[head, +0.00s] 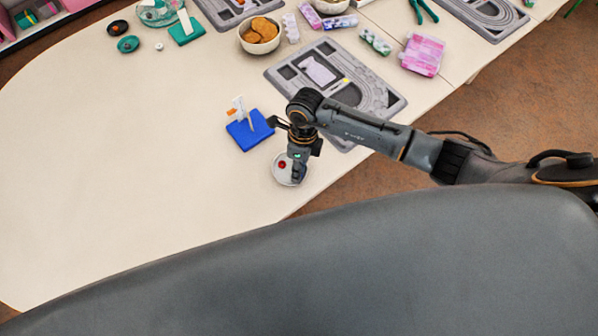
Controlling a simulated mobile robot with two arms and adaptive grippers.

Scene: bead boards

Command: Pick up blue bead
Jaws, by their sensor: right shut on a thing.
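My right gripper (298,172) points down over a small white dish (280,177) near the table's front edge. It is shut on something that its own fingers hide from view. A red bead (282,164) shows in the dish, just left of the gripper. I cannot make out a blue bead; it may be hidden by the gripper. My left gripper is not in view.
A blue block (247,132) with small upright pieces stands just left of my right arm. A grey bead board (388,99) lies behind the arm. A bowl (244,41) and pink packs (423,55) sit farther back. The table's left side is clear.

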